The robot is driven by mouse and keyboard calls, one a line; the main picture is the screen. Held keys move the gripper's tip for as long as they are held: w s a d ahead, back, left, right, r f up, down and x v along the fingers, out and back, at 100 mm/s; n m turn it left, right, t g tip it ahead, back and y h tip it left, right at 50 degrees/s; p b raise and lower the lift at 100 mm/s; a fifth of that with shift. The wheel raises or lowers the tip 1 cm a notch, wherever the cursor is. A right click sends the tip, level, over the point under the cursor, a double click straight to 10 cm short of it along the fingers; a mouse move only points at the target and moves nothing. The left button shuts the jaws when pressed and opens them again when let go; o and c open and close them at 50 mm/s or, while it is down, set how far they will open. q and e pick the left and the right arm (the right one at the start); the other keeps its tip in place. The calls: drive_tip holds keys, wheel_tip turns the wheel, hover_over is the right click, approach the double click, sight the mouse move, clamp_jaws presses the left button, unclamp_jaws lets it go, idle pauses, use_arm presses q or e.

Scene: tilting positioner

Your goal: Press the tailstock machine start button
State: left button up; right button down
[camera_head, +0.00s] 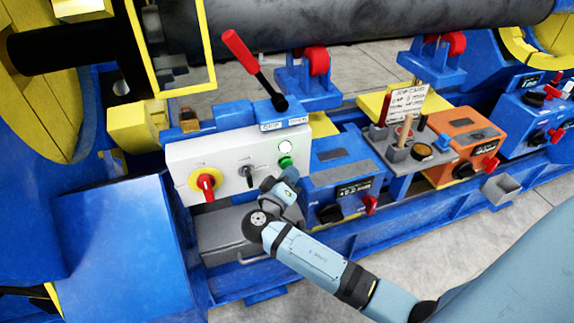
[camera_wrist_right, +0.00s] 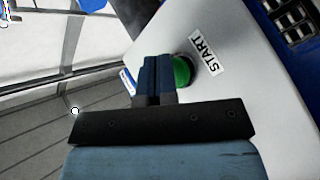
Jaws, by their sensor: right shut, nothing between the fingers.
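The green start button (camera_head: 286,162) is on the white control panel (camera_head: 222,163), just below a round white lamp (camera_head: 285,146). In the right wrist view the green button (camera_wrist_right: 182,71) sits next to a START label (camera_wrist_right: 207,54). My right gripper (camera_head: 287,176) is shut and empty, with its fingertips at the button. In the right wrist view the closed fingers (camera_wrist_right: 155,65) partly cover the button's left side. I cannot tell whether they touch it. My left gripper is not in view.
A red-and-yellow knob (camera_head: 206,183) and a black selector switch (camera_head: 247,171) are on the same panel. A red-handled lever (camera_head: 241,52) rises above it. A grey drawer box (camera_head: 225,232) lies below. An orange box (camera_head: 463,140) stands further right.

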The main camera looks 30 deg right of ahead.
drive_tip(key=shift+s+a, duration=0.1)
drive_tip(key=shift+s, duration=0.5)
drive_tip(key=shift+s+a+p, duration=0.15)
drive_tip(key=shift+s+a, duration=0.05)
drive_tip(key=shift+s, duration=0.6)
drive_tip(key=shift+s+a+p, duration=0.1)
drive_tip(key=shift+s+a, duration=0.1)
drive_tip(key=shift+s, duration=0.65)
drive_tip(key=shift+s+a+p, duration=0.15)
drive_tip(key=shift+s+a, duration=0.05)
drive_tip(key=shift+s, duration=0.6)
